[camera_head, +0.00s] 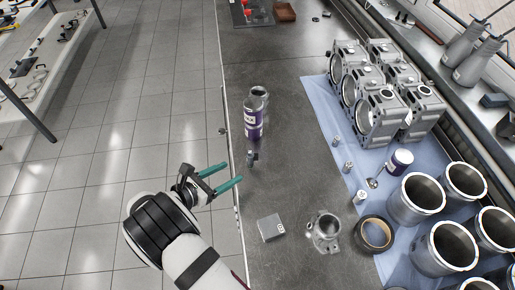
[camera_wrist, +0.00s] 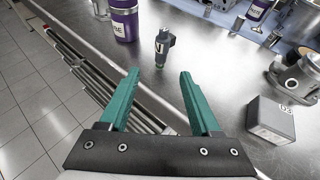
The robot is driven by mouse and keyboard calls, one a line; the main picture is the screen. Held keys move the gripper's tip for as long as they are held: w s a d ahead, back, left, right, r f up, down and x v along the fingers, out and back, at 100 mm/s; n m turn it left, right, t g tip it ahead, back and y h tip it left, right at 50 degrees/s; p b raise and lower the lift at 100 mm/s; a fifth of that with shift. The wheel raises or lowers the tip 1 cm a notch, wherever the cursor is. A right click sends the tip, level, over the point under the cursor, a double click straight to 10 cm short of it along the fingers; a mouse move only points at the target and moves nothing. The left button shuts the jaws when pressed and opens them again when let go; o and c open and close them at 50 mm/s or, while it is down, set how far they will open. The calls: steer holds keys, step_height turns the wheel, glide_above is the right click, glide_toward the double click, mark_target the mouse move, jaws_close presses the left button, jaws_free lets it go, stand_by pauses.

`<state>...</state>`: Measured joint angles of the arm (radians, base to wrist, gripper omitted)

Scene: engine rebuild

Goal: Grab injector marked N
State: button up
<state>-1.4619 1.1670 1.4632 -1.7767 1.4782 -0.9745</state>
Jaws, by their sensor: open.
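The injector marked N (camera_wrist: 163,45) stands on the grey bench top, small and dark with a pale band bearing the letter. It also shows in the head view (camera_head: 253,158), just in front of a purple can. My gripper (camera_head: 232,174) is open and empty at the bench's left edge, with its green fingers pointing towards the injector. In the wrist view my fingertips (camera_wrist: 160,74) are spread apart, and the injector appears beyond the gap between them, not touching either finger.
The purple can (camera_head: 252,128) stands close behind the injector. A small grey box (camera_head: 271,228) and a metal housing (camera_head: 324,232) are at the front. Engine blocks (camera_head: 380,95), cylinders (camera_head: 445,245) and a tape roll (camera_head: 374,234) lie to the right. Bench between is clear.

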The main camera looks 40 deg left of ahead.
mark_target(257, 157)
steer(key=x, duration=1.2)
steer(key=shift+w+d+r, duration=0.2)
steer(key=shift+w+r, duration=0.05)
steer(key=shift+w, duration=0.25)
jaws_close()
